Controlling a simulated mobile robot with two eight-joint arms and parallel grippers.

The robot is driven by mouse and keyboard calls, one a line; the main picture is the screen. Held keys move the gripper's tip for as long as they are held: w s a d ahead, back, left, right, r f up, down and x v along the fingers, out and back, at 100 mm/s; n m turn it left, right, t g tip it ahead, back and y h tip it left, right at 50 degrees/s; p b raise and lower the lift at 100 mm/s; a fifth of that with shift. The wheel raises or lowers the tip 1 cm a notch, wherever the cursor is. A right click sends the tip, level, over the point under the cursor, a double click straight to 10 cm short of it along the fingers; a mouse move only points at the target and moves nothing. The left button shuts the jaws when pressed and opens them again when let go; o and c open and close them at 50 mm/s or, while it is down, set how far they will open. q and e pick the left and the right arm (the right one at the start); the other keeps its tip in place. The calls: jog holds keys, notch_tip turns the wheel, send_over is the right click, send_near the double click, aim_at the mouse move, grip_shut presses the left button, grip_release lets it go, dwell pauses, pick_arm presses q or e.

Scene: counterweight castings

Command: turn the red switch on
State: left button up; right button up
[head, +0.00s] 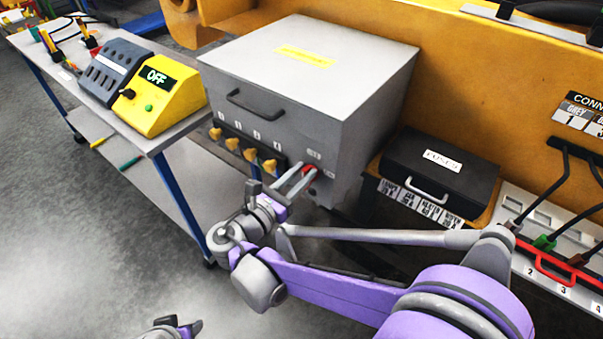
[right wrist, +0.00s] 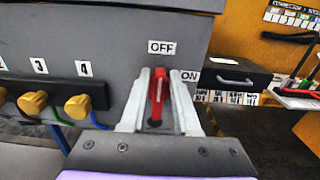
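The red switch (right wrist: 158,92) is a lever on the front of the grey box (head: 352,110). In the right wrist view it stands nearly upright, toward the OFF label (right wrist: 161,47); the ON label (right wrist: 190,76) is to its right. The switch also shows small and red in the head view (head: 309,169). My right gripper (right wrist: 160,88) is open, with one pale finger on each side of the lever and narrow gaps visible. Part of my left gripper (head: 178,325) shows at the bottom edge of the head view; its finger opening is unclear.
Yellow knobs (head: 249,155) line the box front, left of the switch. A yellow unit reading OFF (head: 160,98) stands on a bench at left. A black fuses case (head: 441,170) and a connector panel (head: 545,262) are at right.

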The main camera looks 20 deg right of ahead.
grip_shut()
jog(key=shift+m, duration=0.3)
jog(key=m, duration=0.3)
jog(key=shift+s+d, duration=0.3)
jog(key=shift+s, duration=0.05)
jog(key=m, duration=0.5)
jog(key=shift+s+d+f, duration=0.3)
jog(key=shift+s+f, duration=0.05)
jog(key=shift+s, duration=0.05)
jog(key=m, duration=0.2)
jog(key=f+m, duration=0.1)
jog(key=m, duration=0.1)
jog(key=shift+s+d+b, duration=0.2)
jog(key=shift+b, duration=0.15)
jog(key=shift+s+f+m, duration=0.1)
jog(key=shift+f+m, duration=0.15)
jog(key=shift+m, duration=1.1)
jog(key=shift+f+m, duration=0.25)
jog(key=shift+m, duration=1.1)
